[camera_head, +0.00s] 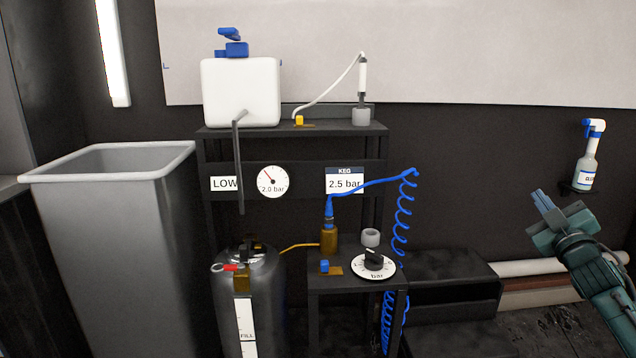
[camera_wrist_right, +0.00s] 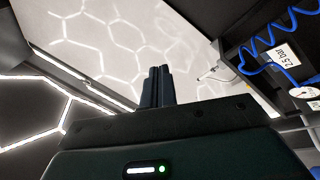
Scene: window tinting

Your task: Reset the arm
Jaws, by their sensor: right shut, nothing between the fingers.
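My right gripper (camera_head: 543,201) is at the right side of the head view, raised in free air with its blue-grey fingers together and empty. It points up and to the left, apart from the pressure station. In the right wrist view its fingers (camera_wrist_right: 157,87) stand side by side, with nothing between them. My left gripper is not in view.
A shelf (camera_head: 290,131) holds a white tank (camera_head: 240,92). A lower stand carries a dial knob (camera_head: 374,262) and blue coiled hose (camera_head: 403,210). A steel keg (camera_head: 270,290) and grey bin (camera_head: 120,250) stand left. A spray bottle (camera_head: 586,165) hangs near my right gripper.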

